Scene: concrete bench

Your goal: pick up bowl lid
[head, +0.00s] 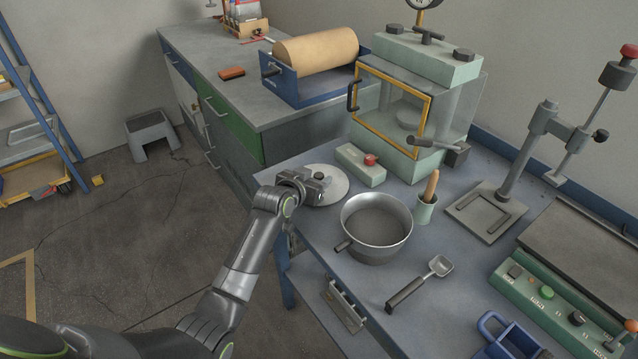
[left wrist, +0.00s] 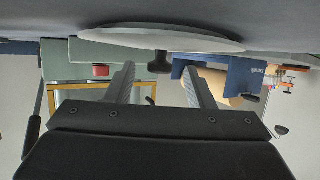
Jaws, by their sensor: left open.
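The bowl lid (head: 334,186) is a pale round disc with a dark knob, lying on the bench behind the metal bowl. In the left wrist view the lid (left wrist: 162,36) shows upside down at the top, its black knob (left wrist: 160,63) between my finger lines. My left gripper (head: 318,186) is open at the lid's left side and covers part of it. In the left wrist view my two fingers (left wrist: 160,85) stand apart with the knob just beyond their tips. The metal bowl (head: 376,226) stands uncovered, with a dark handle. My right gripper is not in view.
A green box with a red knob (head: 361,166) and a glass-fronted chamber (head: 400,110) stand behind the lid. A pot with a wooden-handled tool (head: 427,208) is right of the bowl.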

